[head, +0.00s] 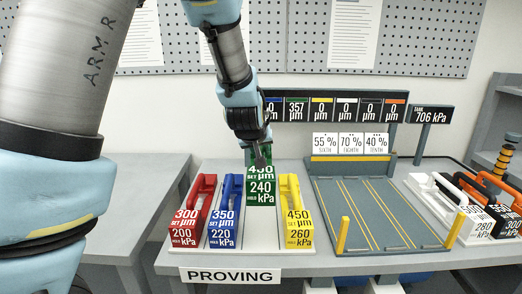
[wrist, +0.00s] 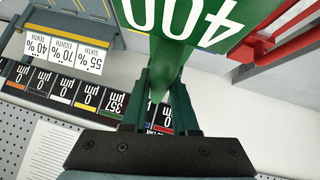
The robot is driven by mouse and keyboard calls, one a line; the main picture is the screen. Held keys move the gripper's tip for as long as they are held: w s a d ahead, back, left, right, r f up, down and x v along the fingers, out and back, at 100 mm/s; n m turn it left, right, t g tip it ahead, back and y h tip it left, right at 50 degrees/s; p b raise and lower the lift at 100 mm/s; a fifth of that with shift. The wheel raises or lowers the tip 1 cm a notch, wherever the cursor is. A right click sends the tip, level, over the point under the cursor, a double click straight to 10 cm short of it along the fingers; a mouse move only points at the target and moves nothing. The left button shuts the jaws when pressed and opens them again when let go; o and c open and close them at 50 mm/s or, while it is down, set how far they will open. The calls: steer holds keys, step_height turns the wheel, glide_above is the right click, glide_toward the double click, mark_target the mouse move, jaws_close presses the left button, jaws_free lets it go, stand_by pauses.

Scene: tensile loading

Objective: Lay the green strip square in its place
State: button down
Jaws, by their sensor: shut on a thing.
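The green strip (head: 261,190) is a green block-like piece marked 400 µm and 240 kPa. It stands between the blue piece and the yellow piece and sits higher than both, its lower edge above their lower edges. My gripper (head: 262,157) is shut on its upper part from above. In the wrist view the fingers (wrist: 162,88) close around a green handle, and the strip's labelled face (wrist: 180,20) shows upside down beyond them. Whether its underside touches the white tray (head: 262,239) is hard to tell.
The red piece (head: 188,226), blue piece (head: 224,226) and yellow piece (head: 298,228) stand on the tray labelled PROVING. A grey lined bed (head: 375,215) with yellow posts lies to the right. The gauge display (head: 335,108) stands behind. More pieces (head: 480,222) stand far right.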

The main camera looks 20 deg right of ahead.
step_height(320, 180, down, 14)
steer(key=b, duration=1.1)
steer(key=shift+f, duration=0.1)
steer(key=shift+f, duration=0.15)
steer(key=c, duration=0.6)
jaws_free()
steer(key=shift+f, duration=0.1)
steer(key=shift+s+a, duration=0.1)
steer(key=p+v, duration=0.1)
steer(key=v, duration=0.8)
steer(key=shift+s+r+p, duration=0.1)
steer(key=shift+r+p, duration=0.25)
steer(key=shift+r, duration=0.05)
steer(key=shift+s+a+r, duration=0.25)
steer(key=shift+s+a, duration=0.1)
